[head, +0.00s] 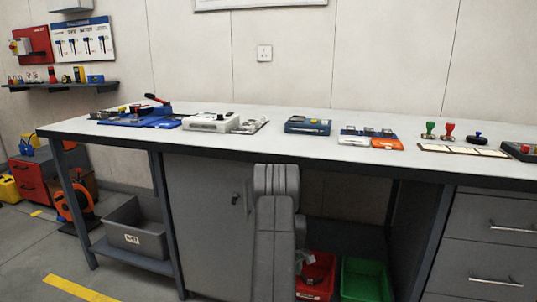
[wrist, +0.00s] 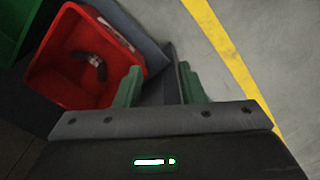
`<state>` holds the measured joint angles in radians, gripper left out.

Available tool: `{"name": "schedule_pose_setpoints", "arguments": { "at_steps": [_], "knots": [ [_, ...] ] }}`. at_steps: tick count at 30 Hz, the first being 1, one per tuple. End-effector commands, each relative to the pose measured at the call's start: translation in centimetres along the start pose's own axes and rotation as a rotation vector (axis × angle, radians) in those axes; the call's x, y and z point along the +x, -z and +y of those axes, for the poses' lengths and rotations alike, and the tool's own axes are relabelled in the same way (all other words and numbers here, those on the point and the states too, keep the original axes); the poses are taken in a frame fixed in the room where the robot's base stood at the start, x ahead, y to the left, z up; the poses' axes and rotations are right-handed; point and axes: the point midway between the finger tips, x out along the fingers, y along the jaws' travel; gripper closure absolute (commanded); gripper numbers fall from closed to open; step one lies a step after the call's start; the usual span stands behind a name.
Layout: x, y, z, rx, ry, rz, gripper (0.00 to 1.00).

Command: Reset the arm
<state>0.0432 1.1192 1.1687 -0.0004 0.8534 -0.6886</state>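My arm (head: 275,230) stands upright in front of the workbench (head: 290,120) in the head view, with its grey links folded before the bench front. My gripper (wrist: 160,82) shows in the wrist view as two green fingers set apart, with nothing between them. In the head view it is mostly hidden behind the arm; a small green part shows beside the red bin (head: 313,294). In the wrist view the red bin (wrist: 50,75) lies below and left of the fingers, with a small dark and grey object (wrist: 97,64) inside.
A green bin (head: 364,284) stands right of the red one under the bench. The benchtop carries a blue tray (head: 150,122), a white device (head: 210,121), a blue case (head: 307,125) and stamps (head: 448,131). A grey bin (head: 138,234) sits on the low shelf. Floor at left is mostly open.

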Motion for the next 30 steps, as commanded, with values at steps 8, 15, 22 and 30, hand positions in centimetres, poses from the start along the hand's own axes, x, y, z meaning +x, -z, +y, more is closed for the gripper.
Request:
{"name": "schedule_pose_setpoints", "arguments": {
  "at_steps": [8,15,22,30],
  "knots": [
    [-2.5,0.8,-2.2,0.148,0.0,0.0,0.64],
    [-3.4,1.1,-3.0,0.206,0.0,0.0,0.64],
    [-3.4,1.1,-3.1,0.211,0.0,0.0,0.64],
    [-3.5,0.8,-3.2,0.215,0.003,0.0,0.64]
  ]
}}
